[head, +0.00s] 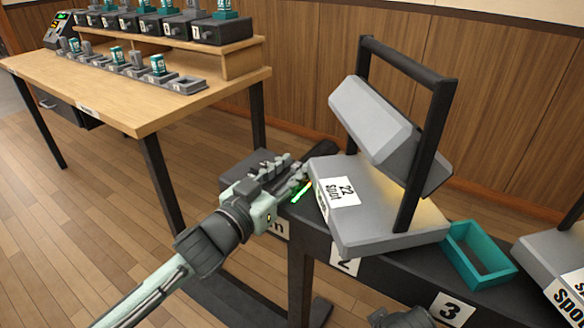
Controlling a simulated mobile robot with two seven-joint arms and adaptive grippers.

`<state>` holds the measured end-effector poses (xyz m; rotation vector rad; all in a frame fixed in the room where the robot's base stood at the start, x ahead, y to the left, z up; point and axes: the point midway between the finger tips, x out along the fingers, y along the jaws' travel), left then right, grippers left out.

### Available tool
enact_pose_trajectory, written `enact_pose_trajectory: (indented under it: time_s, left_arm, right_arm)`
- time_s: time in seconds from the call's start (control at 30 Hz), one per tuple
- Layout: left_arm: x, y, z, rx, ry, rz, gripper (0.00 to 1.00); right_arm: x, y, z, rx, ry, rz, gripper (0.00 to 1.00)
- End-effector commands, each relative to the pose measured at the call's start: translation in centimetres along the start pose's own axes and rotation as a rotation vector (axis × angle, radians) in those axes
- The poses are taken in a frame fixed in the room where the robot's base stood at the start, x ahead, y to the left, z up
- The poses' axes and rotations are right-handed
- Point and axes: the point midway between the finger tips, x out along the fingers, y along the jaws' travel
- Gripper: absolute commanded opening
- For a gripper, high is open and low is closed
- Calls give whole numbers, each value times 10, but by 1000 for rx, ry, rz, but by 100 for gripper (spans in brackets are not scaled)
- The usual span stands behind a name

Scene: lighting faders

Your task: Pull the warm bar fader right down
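My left gripper (306,167) reaches in from the lower left, over the left end of a dark bench, close beside the grey lamp box marked "22 Spot" (390,218). Its fingers lie close together in the picture, and I cannot tell whether they are apart or shut. A short glowing green strip (302,191) shows just below the fingers. I cannot pick out a fader marked warm bar. Faders may be hidden behind the gripper or too small to read.
A wooden table (120,108) at the upper left carries rows of small grey units with teal parts and a raised shelf (238,62). The lamp's dark frame (412,66) stands tall right of the gripper. A teal tray (480,255) and another grey box (556,262) sit farther right.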

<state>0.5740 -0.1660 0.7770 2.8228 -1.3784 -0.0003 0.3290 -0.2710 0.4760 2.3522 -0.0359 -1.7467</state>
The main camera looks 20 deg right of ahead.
Motion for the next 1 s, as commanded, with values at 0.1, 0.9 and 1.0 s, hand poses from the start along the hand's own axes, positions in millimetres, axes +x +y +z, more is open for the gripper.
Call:
enact_pose_trajectory:
  time_s: [0.1,0.9,1.0]
  left_arm:
    - [3,0,0,0,0,0,32]
    - [2,0,0,0,0,0,0]
    - [0,0,-1,-1,-1,0,0]
  right_arm:
    - [0,0,1,-1,-3,1,40]
    - [1,-1,8,-3,-15,-1,40]
    - [-3,0,4,-3,-7,-1,40]
